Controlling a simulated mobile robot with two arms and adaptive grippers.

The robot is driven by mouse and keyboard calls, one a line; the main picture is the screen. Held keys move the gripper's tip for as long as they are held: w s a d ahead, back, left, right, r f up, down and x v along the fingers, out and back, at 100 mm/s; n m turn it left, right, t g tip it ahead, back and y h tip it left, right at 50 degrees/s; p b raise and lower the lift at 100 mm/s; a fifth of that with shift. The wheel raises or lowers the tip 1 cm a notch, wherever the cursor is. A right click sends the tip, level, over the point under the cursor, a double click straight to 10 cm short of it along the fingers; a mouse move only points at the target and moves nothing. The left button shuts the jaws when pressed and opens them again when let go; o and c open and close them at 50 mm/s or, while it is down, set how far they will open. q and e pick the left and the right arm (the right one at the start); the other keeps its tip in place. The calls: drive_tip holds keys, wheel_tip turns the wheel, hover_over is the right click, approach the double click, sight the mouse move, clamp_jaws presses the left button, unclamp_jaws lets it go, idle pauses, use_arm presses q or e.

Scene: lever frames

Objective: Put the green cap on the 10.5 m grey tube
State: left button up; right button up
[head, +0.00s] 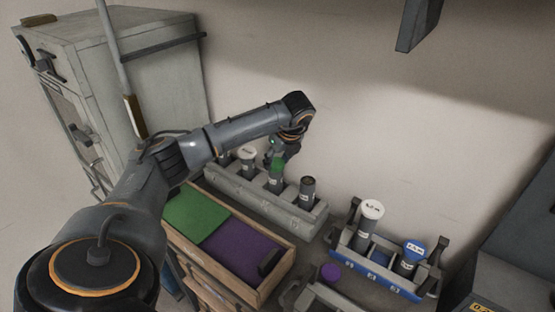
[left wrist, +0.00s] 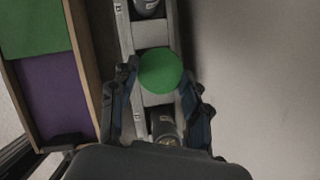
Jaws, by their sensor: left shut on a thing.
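My left gripper (head: 281,157) is shut on the green cap (head: 277,164). In the left wrist view the green cap (left wrist: 160,71) sits between the two fingertips. In the head view a grey tube (head: 276,183) stands upright in the grey rack (head: 290,215) directly below the cap. I cannot tell whether the cap touches its rim. To the right stands a grey tube with a dark open top (head: 307,192); to the left is a tube with a whitish top (head: 248,161). The tube labels are too small to read. My right gripper is not in view.
A blue rack (head: 375,265) holds a white-capped tube (head: 369,220) and a blue-capped tube (head: 410,258). A wooden tray (head: 228,277) with green and purple areas stands before the grey rack. The wall is close behind.

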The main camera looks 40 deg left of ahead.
use_arm(q)
drive_tip(key=o, duration=0.9)
drive_tip(key=v, duration=1.2)
drive_tip(key=shift+s+f, duration=0.1)
